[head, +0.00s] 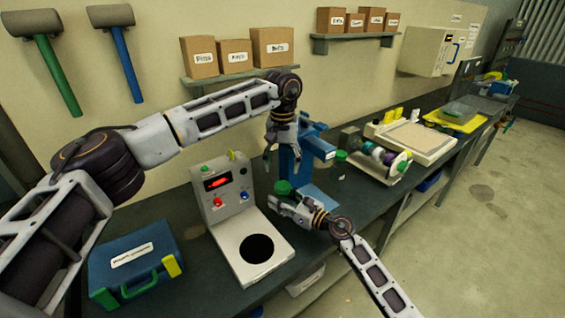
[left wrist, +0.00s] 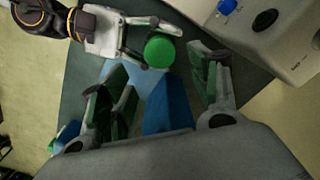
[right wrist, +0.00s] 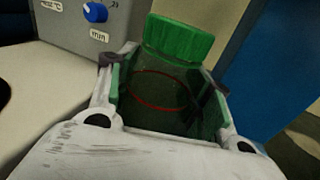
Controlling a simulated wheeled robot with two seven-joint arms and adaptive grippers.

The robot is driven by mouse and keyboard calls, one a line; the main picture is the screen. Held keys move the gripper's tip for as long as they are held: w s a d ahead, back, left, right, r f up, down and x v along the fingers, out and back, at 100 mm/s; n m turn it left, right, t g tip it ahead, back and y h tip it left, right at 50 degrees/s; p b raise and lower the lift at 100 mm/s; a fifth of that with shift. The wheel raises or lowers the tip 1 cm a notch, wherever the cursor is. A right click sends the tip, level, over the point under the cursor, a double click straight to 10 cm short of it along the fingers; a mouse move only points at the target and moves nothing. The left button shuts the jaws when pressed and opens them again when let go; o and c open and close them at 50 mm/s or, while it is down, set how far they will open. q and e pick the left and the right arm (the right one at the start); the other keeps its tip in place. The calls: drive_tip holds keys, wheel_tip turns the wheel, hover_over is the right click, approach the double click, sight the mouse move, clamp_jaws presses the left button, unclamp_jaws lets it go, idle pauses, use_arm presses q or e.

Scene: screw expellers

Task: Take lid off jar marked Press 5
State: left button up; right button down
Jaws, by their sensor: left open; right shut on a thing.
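A see-through jar (right wrist: 165,92) with a green screw lid (right wrist: 180,38) is held by my right gripper (right wrist: 165,80). The green lid also shows in the head view (head: 283,187) and in the left wrist view (left wrist: 160,50). The lid is on the jar and sticks out beyond my right fingers. My left gripper (head: 280,155) points down above the lid, open and empty. In the left wrist view, the lid lies beyond the gap between the left fingers, and they are apart from it. No jar marking is readable.
A blue press (head: 290,160) stands right behind the grippers. A grey device (head: 225,200) with knobs and a red display is to the left, a blue case (head: 135,262) at far left.

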sight(282, 185)
use_arm(q)
drive_tip(key=shift+f, duration=0.2)
idle(0.5)
drive_tip(key=shift+f, duration=3.85)
drive_tip(key=shift+c, duration=0.3)
drive_tip(key=c, duration=1)
